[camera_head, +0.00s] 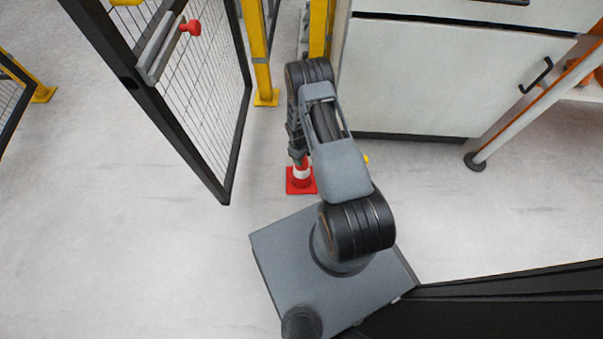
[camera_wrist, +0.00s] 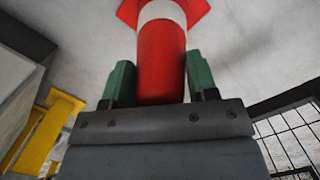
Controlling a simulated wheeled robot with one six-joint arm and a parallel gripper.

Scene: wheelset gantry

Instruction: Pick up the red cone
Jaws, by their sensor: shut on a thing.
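The red cone (camera_head: 301,182) has a white band and a square red base. In the head view it is upright, below my gripper (camera_head: 298,157), with its top hidden by the gripper and its right side close to my arm. In the wrist view the cone (camera_wrist: 162,60) points toward the gripper, with its base cut off at the top edge. The green fingers of my gripper (camera_wrist: 160,82) are on both sides of the cone's upper part, shut on it. I cannot tell whether the base touches the floor.
An open mesh gate (camera_head: 205,90) with a red knob stands left of the cone. Yellow posts (camera_head: 259,55) are behind. The floor at left is clear.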

